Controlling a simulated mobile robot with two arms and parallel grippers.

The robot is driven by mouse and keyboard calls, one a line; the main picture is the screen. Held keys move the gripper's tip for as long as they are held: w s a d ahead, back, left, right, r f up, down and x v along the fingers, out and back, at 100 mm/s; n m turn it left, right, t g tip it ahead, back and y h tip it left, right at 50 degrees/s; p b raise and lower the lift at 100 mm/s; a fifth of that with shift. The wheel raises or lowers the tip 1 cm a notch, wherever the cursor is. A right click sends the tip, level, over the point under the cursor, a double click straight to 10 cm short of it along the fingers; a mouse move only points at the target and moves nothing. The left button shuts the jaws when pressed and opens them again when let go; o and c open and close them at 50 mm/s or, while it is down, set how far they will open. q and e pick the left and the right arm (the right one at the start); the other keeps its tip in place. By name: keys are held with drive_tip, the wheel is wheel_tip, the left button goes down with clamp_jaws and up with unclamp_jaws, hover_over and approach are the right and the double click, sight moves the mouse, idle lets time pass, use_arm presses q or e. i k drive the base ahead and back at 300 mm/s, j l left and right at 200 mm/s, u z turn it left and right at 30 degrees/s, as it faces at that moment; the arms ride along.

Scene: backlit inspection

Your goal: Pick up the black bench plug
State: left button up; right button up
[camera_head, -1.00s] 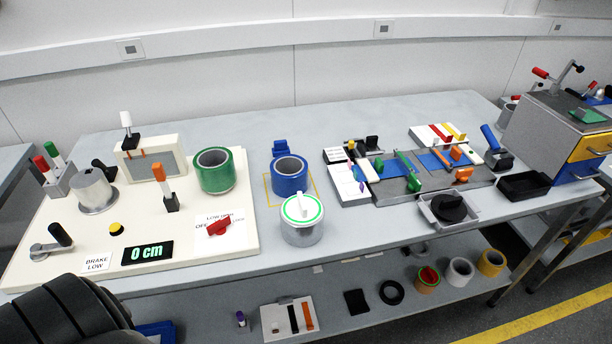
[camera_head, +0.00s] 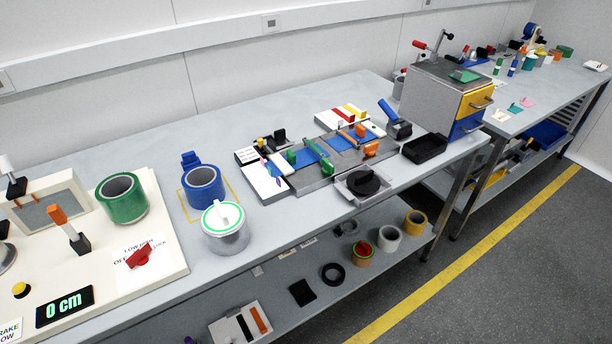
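A black round piece (camera_head: 366,182) with a raised part on top sits in a shallow light-grey square holder (camera_head: 345,192) at the front edge of the bench. It may be the black bench plug, but I cannot be sure from this view. Small black upright pieces (camera_head: 279,136) stand farther back, by the white block with blue and grey plates. Neither of my grippers is in view.
A black open tray (camera_head: 425,148) and a grey cabinet with yellow and blue drawers (camera_head: 440,100) stand to the right. The bench (camera_head: 300,90) is clear at the back.

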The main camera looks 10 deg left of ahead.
sight(362, 182)
drive_tip(key=i+l+u, duration=0.1)
drive_tip(key=l, duration=0.3)
drive_tip(key=i+l+u, duration=0.15)
drive_tip(key=l, duration=0.2)
drive_tip(key=i+l+u, duration=0.1)
drive_tip(key=l, duration=0.35)
drive_tip(key=i+l+u, duration=0.15)
drive_tip(key=l, duration=0.25)
drive_tip(key=i+l+u, duration=0.1)
drive_tip(key=l, duration=0.35)
drive_tip(key=i, duration=0.05)
